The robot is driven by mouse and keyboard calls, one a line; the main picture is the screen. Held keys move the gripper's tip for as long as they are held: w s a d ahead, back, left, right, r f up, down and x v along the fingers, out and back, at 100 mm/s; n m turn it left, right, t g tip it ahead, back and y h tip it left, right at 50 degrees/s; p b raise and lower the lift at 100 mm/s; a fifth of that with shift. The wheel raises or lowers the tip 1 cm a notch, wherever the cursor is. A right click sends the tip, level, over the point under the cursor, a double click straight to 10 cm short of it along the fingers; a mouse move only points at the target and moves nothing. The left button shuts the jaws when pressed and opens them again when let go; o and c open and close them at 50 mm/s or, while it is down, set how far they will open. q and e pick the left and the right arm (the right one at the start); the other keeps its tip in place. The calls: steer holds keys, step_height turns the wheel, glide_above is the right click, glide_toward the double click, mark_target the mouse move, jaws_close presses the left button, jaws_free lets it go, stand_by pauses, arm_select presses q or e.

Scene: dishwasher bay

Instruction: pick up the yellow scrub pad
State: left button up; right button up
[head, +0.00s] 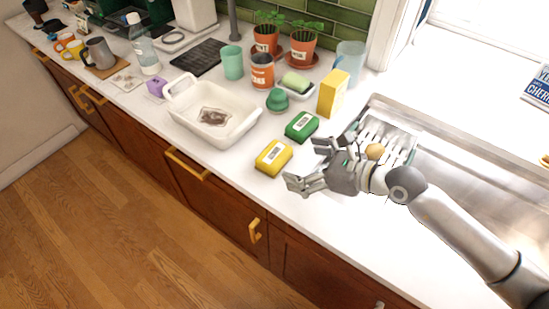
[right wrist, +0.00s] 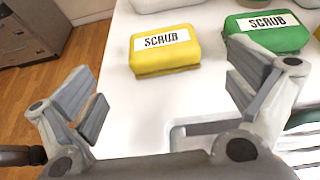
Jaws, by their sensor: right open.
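The yellow scrub pad (head: 273,157) lies flat on the white counter near its front edge, with a white SCRUB label on top. It also shows in the right wrist view (right wrist: 164,50), ahead of the fingers and between their lines. My right gripper (head: 305,165) is open and empty, just to the right of the yellow pad and apart from it. In the right wrist view its two fingers (right wrist: 165,95) stand wide apart, with bare counter between them. My left gripper is not in view.
A green scrub pad (head: 302,126) lies behind the yellow one, close to my right gripper. A white basin (head: 185,118) stands to the left. A yellow box (head: 333,93) stands farther back. The metal sink (head: 470,165) is at the right. The counter in front is clear.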

mark_target(278, 155)
steer(key=x, duration=0.3)
steer(key=shift+w+a+p, duration=0.15)
steer(key=shift+a+p, duration=0.1)
steer(key=shift+p, duration=0.05)
steer(key=shift+w+a+f, duration=0.15)
steer(key=shift+w+a, duration=0.15)
steer(key=shift+a, duration=0.05)
steer(key=p+x, duration=0.1)
steer(key=x, duration=0.3)
steer(key=shift+w+a+f+p, duration=0.1)
steer(key=shift+w+p, duration=0.15)
steer(key=shift+p, duration=0.05)
steer(key=c, duration=0.9)
